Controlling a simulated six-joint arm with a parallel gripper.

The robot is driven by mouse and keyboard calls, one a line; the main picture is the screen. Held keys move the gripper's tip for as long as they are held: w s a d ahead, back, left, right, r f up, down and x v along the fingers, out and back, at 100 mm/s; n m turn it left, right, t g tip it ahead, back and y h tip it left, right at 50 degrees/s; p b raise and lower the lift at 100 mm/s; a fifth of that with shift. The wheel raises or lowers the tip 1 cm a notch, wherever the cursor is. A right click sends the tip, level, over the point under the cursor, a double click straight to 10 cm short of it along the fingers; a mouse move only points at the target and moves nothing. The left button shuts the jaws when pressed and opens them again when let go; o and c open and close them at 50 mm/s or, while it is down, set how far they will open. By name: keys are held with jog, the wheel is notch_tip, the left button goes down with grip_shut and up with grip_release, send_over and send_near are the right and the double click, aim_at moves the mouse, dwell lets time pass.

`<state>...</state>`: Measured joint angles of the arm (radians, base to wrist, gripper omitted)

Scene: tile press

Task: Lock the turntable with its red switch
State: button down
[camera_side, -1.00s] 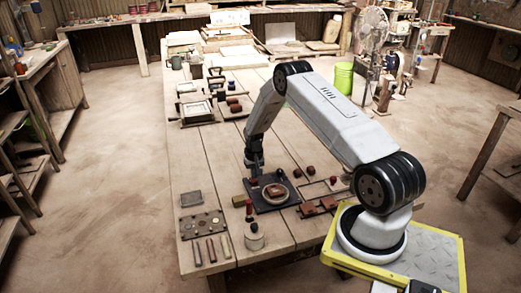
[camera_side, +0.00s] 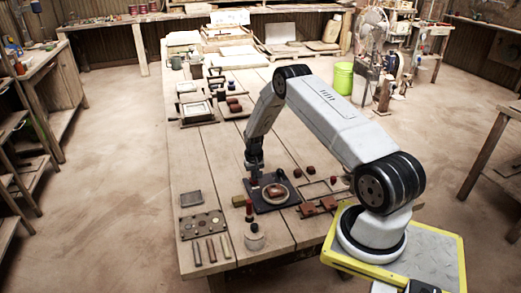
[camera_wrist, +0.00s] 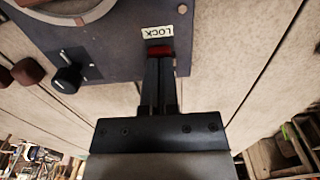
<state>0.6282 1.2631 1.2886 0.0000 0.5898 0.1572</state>
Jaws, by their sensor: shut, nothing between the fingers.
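The turntable's dark base plate (camera_side: 262,207) lies on the wooden table, with a round pale disc (camera_side: 287,187) on it carrying a brown clay piece (camera_side: 276,191). In the wrist view the red switch (camera_wrist: 160,50) shows at the plate's edge beside a "LOCK" label (camera_wrist: 158,32). My gripper (camera_wrist: 159,62) is shut and empty, its fingertips right at the red switch and partly covering it. I cannot tell whether they touch it or which way the switch is set. In the side view my gripper (camera_side: 254,178) is low over the plate's far left corner.
A black knob (camera_wrist: 67,78) stands on the plate. A pale cylinder (camera_side: 254,240) and a drilled board (camera_side: 202,223) are in front. The table's left strip is partly clear.

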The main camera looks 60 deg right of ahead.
jog(key=shift+f, duration=0.45)
dwell(0.4)
jog(key=shift+r, duration=3.55)
jog(key=shift+w+a+r, duration=0.1)
jog(key=shift+a+r, duration=0.2)
jog(key=shift+a, duration=0.05)
jog(key=s+a+r+n+t, duration=0.1)
jog(key=a+r+n, duration=0.3)
jog(key=a+r, duration=1)
jog(key=s+a+r+n, duration=0.2)
jog(key=s+a, duration=0.4)
jog(key=a, duration=0.2)
jog(key=s+a+r+n+t, duration=0.1)
jog(key=s+a+r+n, duration=0.1)
jog(key=s+a, duration=0.5)
jog(key=shift+s+a+r+n+t, duration=0.15)
jog(key=shift+s+a+n+t, duration=0.15)
jog(key=shift+a+n, duration=0.25)
